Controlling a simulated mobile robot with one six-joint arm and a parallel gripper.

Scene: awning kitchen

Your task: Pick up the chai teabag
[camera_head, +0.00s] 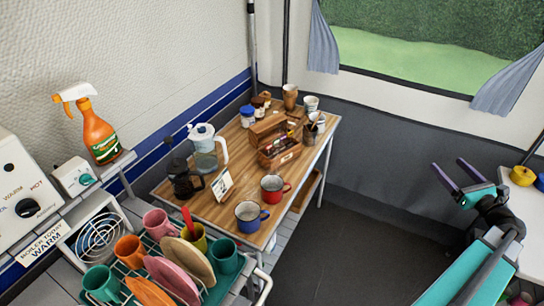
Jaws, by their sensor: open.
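A wooden box (268,137) with its lid open stands on the wooden table, with small coloured packets (279,143) in its compartments. Which packet is the chai teabag I cannot tell at this size. My gripper (457,180) is at the right of the view, open and empty, over the dark floor area and well away from the table and the box.
The table (209,210) also holds a red mug (272,189), a blue mug (249,216), a white kettle (204,148), a French press (182,180), jars and cups. A dish rack (190,280) stands in front. The floor (350,250) between table and arm is clear.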

